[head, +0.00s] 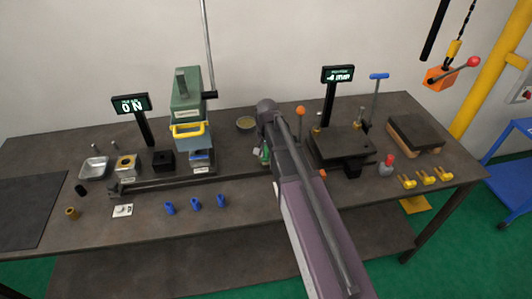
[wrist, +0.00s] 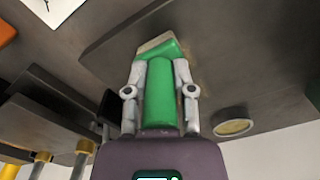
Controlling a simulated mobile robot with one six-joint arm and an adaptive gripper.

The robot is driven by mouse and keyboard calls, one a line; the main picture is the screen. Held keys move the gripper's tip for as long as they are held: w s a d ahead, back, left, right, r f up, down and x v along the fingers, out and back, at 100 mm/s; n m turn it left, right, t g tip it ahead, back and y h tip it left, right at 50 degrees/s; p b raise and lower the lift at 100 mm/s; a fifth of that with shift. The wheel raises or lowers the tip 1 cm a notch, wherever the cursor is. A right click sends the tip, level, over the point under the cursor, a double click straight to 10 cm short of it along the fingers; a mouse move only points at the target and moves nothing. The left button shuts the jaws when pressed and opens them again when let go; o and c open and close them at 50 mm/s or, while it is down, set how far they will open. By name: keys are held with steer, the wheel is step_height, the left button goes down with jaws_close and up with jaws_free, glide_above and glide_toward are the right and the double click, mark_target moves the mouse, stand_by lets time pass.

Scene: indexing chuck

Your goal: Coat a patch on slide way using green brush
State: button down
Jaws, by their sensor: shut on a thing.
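My gripper (wrist: 158,72) is shut on the green brush (wrist: 160,95), with a finger on each side of its handle. The brush's pale bristles (wrist: 154,46) lie over a flat dark plate (wrist: 250,65), which looks like the slide way. I cannot tell for sure whether the bristles touch it. A faint brownish tint shows on the plate beside the brush head. In the head view, a bit of the green brush (head: 265,155) shows beside my arm, which hides much of the plate.
A round dish (head: 246,124) stands behind the brush; the wrist view shows it too (wrist: 233,122). A green press (head: 187,95) with a long rail (head: 150,186) is at left. A dark block table (head: 342,145) stands right of my arm. Several blue pieces (head: 195,204) lie in front.

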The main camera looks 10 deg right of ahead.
steer(key=shift+d, duration=0.55)
steer(key=shift+w, duration=0.15)
steer(key=shift+w, duration=1.8)
steer(key=shift+w, duration=1.85)
steer(key=shift+w, duration=0.1)
steer(key=shift+w, duration=1.85)
steer(key=shift+d, duration=0.1)
steer(key=shift+d, duration=0.45)
